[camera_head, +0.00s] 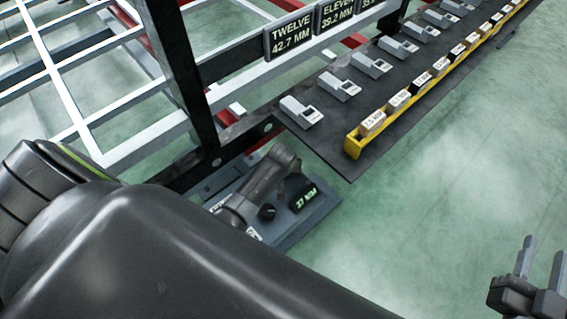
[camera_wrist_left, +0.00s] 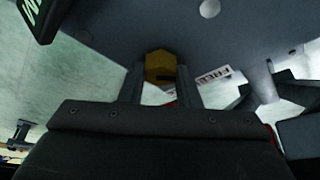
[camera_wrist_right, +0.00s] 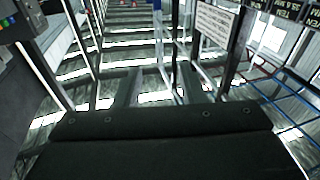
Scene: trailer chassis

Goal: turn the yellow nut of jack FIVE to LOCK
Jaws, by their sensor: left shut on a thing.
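In the left wrist view the yellow nut (camera_wrist_left: 160,66) sits under a grey plate (camera_wrist_left: 225,45), between the two fingers of my left gripper (camera_wrist_left: 160,86). The gripper is shut on the nut. A white label reading FREE (camera_wrist_left: 212,77) is just right of the nut; a LOCK label cannot be made out. In the head view my left arm covers the lower left and the nut is hidden. My right gripper (camera_head: 540,265) is at the lower right, fingers apart and empty; it also shows empty in the right wrist view (camera_wrist_right: 160,90).
A grey base with a black knob (camera_head: 267,212) and a green display reading 37 MM (camera_head: 306,198) is beside my left arm. A dark rail (camera_head: 330,155) carries several grey blocks and a yellow tray (camera_head: 352,146) of labelled blocks. Green floor is clear at the right.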

